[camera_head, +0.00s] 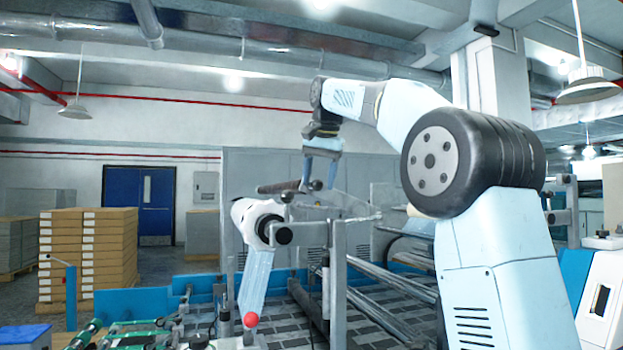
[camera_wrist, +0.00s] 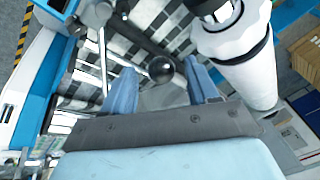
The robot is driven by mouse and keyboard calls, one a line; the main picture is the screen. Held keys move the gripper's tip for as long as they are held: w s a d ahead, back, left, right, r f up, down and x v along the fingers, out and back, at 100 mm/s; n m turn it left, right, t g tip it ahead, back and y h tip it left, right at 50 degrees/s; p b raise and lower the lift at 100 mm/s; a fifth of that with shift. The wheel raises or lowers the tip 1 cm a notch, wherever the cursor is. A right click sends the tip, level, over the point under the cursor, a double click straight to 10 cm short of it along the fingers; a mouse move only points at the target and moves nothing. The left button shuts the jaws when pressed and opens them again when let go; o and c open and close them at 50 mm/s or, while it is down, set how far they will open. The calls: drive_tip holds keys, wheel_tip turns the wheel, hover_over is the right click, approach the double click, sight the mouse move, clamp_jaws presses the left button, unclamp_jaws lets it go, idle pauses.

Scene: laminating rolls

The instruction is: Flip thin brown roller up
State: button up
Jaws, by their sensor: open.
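A thin dark brown roller (camera_head: 278,187) lies roughly level in the head view, at the upper end of the machine frame, just left of my gripper. My gripper (camera_head: 318,184) points down at the roller's right end, with its fingers apart. In the wrist view my open gripper (camera_wrist: 160,70) has one blue finger on each side of a dark round knob (camera_wrist: 161,68), with a dark rod running up and left from it. The fingers show no clear contact with the knob. I cannot tell whether the rod is the brown roller.
A thick white roll (camera_head: 252,222) is close below and left of my gripper; it also shows in the wrist view (camera_wrist: 228,42). A grey upright post (camera_head: 338,275) stands below. Stacked cartons (camera_head: 88,252) are far left. Space above my gripper looks clear.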

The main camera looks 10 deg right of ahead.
drive_tip(key=v, duration=0.7)
drive_tip(key=shift+s, duration=0.1)
idle(0.5)
drive_tip(key=s+d+f+n+t, duration=0.1)
drive_tip(key=s+d+f+n, duration=0.1)
drive_tip(key=s+f, duration=1.4)
drive_tip(key=s+d+f+n, duration=0.3)
drive_tip(key=s+d+f, duration=0.2)
drive_tip(key=s+f, duration=1.1)
wheel_tip(320, 180, down, 7)
drive_tip(key=shift+s+d+r+t+h, duration=0.1)
drive_tip(key=shift+s+d+t+h, duration=0.1)
drive_tip(key=shift+s+t+h, duration=0.15)
